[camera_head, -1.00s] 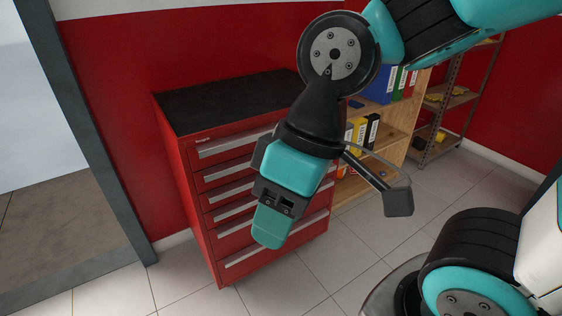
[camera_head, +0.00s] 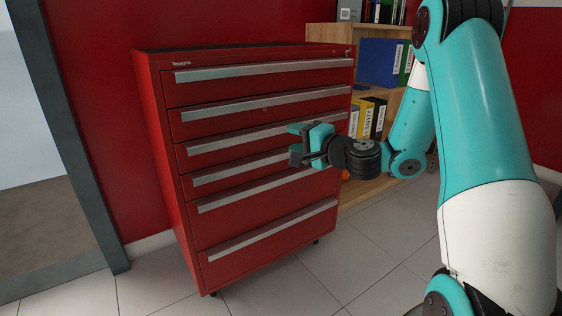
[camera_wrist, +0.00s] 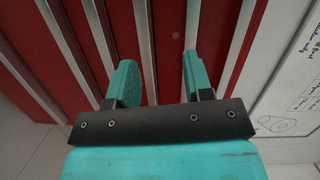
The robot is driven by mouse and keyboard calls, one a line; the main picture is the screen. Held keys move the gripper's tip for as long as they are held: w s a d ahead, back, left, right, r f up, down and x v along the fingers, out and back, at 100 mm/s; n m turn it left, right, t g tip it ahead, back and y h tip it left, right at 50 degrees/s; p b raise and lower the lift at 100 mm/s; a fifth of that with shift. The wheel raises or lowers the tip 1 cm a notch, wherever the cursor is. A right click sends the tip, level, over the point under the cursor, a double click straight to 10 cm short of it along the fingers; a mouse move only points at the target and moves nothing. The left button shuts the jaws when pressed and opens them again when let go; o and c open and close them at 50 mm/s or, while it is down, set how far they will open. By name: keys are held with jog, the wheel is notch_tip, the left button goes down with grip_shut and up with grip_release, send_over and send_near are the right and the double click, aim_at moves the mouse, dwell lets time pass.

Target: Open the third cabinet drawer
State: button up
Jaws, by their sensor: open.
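The red cabinet (camera_head: 160,130) stands against the wall with its drawers flush. The third drawer from the top has a long silver handle (camera_head: 240,139) and looks shut. My gripper (camera_head: 297,142) is open and empty, in front of the right part of the third and fourth drawers, and it hides part of their handles. In the wrist view the two teal fingers (camera_wrist: 158,75) point at the red drawer fronts, with one silver handle strip (camera_wrist: 146,50) showing between them. I see no contact, and how far the fingertips are from the handle is unclear.
A wooden shelf with binders (camera_head: 383,62) stands right of the cabinet, behind my arm. A grey door frame (camera_head: 75,150) is at the left. The tiled floor (camera_head: 290,290) before the cabinet is clear. A white board with drawings (camera_wrist: 295,95) shows in the wrist view.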

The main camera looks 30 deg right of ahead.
aim_at(282, 131)
jog(key=d+f+m+t+h+b, duration=0.1)
jog(key=d+f+m+h, duration=0.35)
jog(key=d, duration=0.25)
jog(key=shift+n+y, duration=0.35)
jog(key=shift+y, duration=0.1)
jog(key=w+p, duration=0.1)
jog(key=w, duration=0.4)
jog(key=w+p, duration=0.2)
jog(key=w, duration=0.4)
jog(key=w+a+p, duration=0.1)
jog(key=w+p, duration=0.1)
jog(key=w, duration=0.4)
jog(key=shift+w, duration=0.1)
grip_shut()
